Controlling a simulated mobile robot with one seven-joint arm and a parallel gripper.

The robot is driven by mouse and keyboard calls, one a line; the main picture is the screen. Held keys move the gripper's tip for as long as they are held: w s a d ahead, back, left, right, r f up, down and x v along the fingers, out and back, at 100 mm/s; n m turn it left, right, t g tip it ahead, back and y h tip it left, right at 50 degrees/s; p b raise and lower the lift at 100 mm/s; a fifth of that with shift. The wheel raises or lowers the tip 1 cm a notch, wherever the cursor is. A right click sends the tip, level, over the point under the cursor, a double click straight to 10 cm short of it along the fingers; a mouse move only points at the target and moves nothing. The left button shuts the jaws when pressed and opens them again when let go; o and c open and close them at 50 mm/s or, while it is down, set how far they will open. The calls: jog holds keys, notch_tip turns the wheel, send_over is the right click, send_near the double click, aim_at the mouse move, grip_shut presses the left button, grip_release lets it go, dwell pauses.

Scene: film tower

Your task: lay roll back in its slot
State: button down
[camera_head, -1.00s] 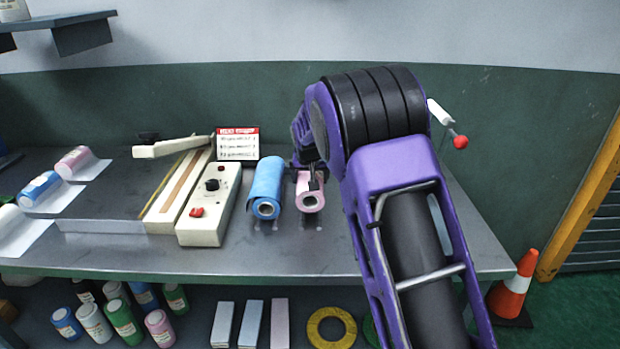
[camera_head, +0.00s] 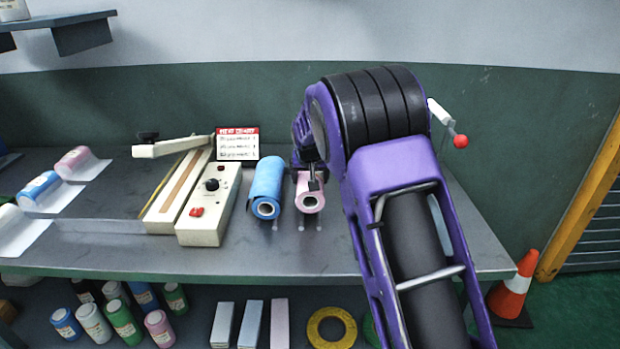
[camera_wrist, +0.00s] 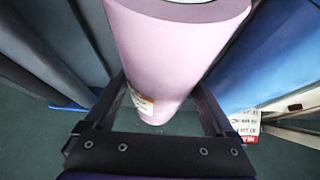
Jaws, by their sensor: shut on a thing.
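The pink roll (camera_head: 309,198) is at the workbench's right half, partly hidden by my arm. My gripper (camera_head: 313,180) is around it from behind and above. In the wrist view my gripper (camera_wrist: 160,112) has one finger on each side of the pink roll (camera_wrist: 170,50), shut on it. A small label shows on the roll. Below the roll's near end, small pegs stand on the bench; I cannot tell whether the roll touches them. The blue roll (camera_head: 266,190) lies just left of the pink one, and its side shows in the wrist view (camera_wrist: 260,55).
A cream sealer (camera_head: 208,205) with a raised arm stands left of the blue roll. A red-and-white sign (camera_head: 237,146) stands behind it. The grey bench (camera_head: 150,262) is clear along its front. An orange cone (camera_head: 513,285) stands on the floor at right.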

jog(key=shift+f+b, duration=0.65)
jog(key=shift+f, duration=0.35)
jog(key=shift+c, duration=0.4)
grip_release()
jog(key=shift+o, duration=0.4)
jog(key=shift+f, duration=0.1)
jog(key=p+v, duration=0.1)
jog(key=v, duration=1.6)
jog(key=shift+s+r+p, duration=0.1)
jog(key=shift+r+p, duration=0.15)
jog(key=shift+p, duration=0.05)
